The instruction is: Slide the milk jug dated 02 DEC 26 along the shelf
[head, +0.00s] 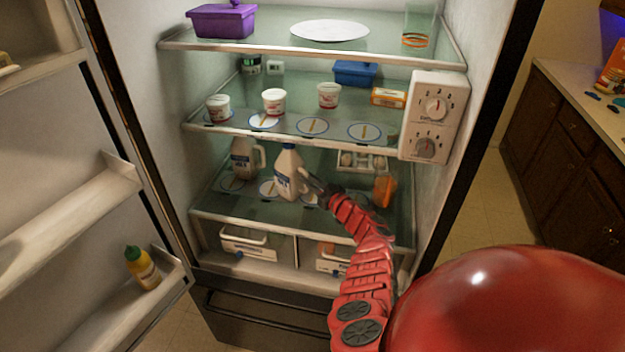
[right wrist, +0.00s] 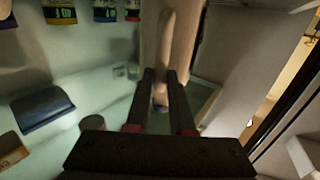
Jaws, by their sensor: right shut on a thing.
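Two white milk jugs stand on the lower glass shelf (head: 225,205) of the open fridge. The front jug (head: 289,178), with a blue cap, leans slightly in the picture; the other jug (head: 242,160) is behind it to the left. Dates on them are too small to read. My right gripper (head: 313,186) reaches in from the right and is shut on the front jug at its handle side. In the right wrist view its two dark fingers (right wrist: 162,80) close on the pale jug handle (right wrist: 176,50). My left gripper is not in view.
Round blue-rimmed mats mark the shelf, one (head: 232,184) under the rear jug. An egg tray (head: 362,160) and an orange container (head: 384,190) stand right of the jugs. The middle shelf (head: 270,138) with small tubs is close above. A dial box (head: 437,112) juts out at right.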

